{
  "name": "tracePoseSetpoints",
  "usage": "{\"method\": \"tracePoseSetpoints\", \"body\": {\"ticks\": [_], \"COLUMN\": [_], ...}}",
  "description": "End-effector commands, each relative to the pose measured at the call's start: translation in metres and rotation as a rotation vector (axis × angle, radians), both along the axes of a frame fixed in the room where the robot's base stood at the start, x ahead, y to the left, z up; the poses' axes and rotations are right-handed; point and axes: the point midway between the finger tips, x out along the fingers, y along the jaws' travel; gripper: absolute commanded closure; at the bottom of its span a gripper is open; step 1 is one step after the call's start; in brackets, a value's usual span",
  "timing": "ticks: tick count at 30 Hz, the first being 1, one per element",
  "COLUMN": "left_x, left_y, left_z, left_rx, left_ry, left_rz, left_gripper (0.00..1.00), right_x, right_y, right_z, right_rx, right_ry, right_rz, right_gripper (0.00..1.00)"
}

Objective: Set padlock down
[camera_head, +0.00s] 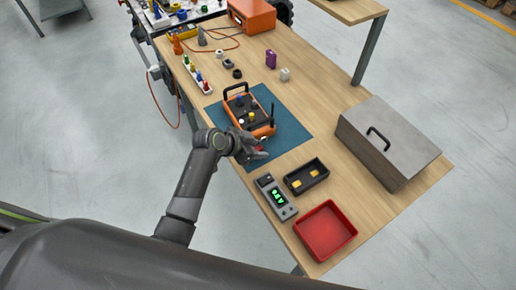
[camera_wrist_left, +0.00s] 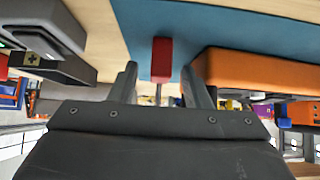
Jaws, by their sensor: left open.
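The red padlock (camera_head: 262,146) is mostly hidden by my left gripper (camera_head: 256,151) in the head view, over the front edge of the blue mat (camera_head: 288,131). In the left wrist view the padlock (camera_wrist_left: 162,58) shows as a red block against the blue mat (camera_wrist_left: 180,22), its thin shackle toward me. My left gripper (camera_wrist_left: 160,76) is open, with one finger on each side of the padlock and gaps visible. I cannot tell whether the padlock touches the mat. My right gripper is not in view.
An orange control box (camera_head: 264,131) with black handles stands close beside the gripper. A meter with green digits (camera_head: 277,197), a black tray (camera_head: 306,186) and a red tray (camera_head: 325,232) lie nearer. A grey lidded box (camera_head: 388,143) stands right. Bare wood lies between mat and grey box.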

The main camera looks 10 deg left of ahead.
Motion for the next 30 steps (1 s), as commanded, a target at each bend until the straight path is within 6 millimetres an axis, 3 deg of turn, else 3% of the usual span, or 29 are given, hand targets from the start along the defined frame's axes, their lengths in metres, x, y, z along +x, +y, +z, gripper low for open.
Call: {"method": "tracePoseSetpoints", "body": {"ticks": [12, 22, 30], "left_x": [0.0050, 0.0049, 0.0051], "left_y": [-0.0052, -0.0050, -0.0050], "left_z": [-0.0081, -0.0078, -0.0069], "left_rx": [0.001, 0.001, 0.001], "left_ry": [0.000, 0.000, 0.000], "left_rz": [-0.001, -0.001, -0.001], "left_gripper": [0.56, 1.00, 1.00], "right_x": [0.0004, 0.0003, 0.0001], "right_y": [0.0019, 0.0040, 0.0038], "right_z": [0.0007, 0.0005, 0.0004], "right_rx": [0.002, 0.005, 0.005], "right_ry": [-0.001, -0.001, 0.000], "right_rz": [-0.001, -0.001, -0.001], "right_gripper": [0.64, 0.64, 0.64]}}
